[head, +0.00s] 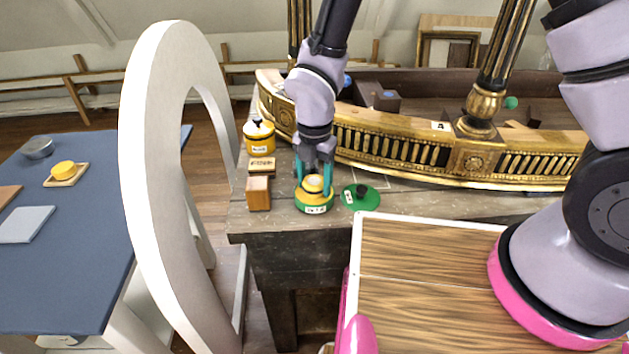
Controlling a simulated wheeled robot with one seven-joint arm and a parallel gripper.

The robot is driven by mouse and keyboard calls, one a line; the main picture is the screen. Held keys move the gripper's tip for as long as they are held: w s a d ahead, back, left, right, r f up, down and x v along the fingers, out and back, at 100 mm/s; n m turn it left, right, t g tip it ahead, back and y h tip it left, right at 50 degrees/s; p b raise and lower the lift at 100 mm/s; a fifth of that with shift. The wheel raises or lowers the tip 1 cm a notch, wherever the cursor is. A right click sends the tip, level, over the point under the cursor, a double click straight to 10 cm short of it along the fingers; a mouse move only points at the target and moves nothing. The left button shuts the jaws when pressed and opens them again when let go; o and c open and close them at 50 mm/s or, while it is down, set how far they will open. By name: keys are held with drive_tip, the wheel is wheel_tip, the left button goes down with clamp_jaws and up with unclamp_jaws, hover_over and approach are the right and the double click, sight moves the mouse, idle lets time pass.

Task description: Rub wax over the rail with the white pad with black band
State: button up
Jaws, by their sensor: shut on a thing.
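My gripper (314,183), with teal fingertips, points down at a round green tin (314,208) with a yellow top and a white label, on the grey bench. It is shut on a small yellowish thing at the tin's top, mostly hidden by the fingers; I cannot tell if this is a pad. No white pad with a black band shows clearly. A green disc with a black knob (361,197) lies just right of the tin. The gilt rail (390,148), with dark slots, runs behind, apart from the gripper.
A yellow tin (259,137), a labelled wooden piece (262,164) and a wooden block (258,193) stand left of my gripper. A white curved frame (150,150) rises at left, before a blue table (80,270). A white-edged wooden panel (430,280) fills the front.

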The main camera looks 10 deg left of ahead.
drive_tip(key=shift+r, duration=3.5)
drive_tip(key=shift+w, duration=0.1)
drive_tip(key=w+d+r+m, duration=0.4)
drive_tip(key=w+d+r, duration=0.2)
drive_tip(key=d, duration=0.4)
drive_tip(key=w+d+r+m, duration=0.5)
drive_tip(key=w+d, duration=0.3)
drive_tip(key=d, duration=0.2)
drive_tip(key=shift+r, duration=0.75)
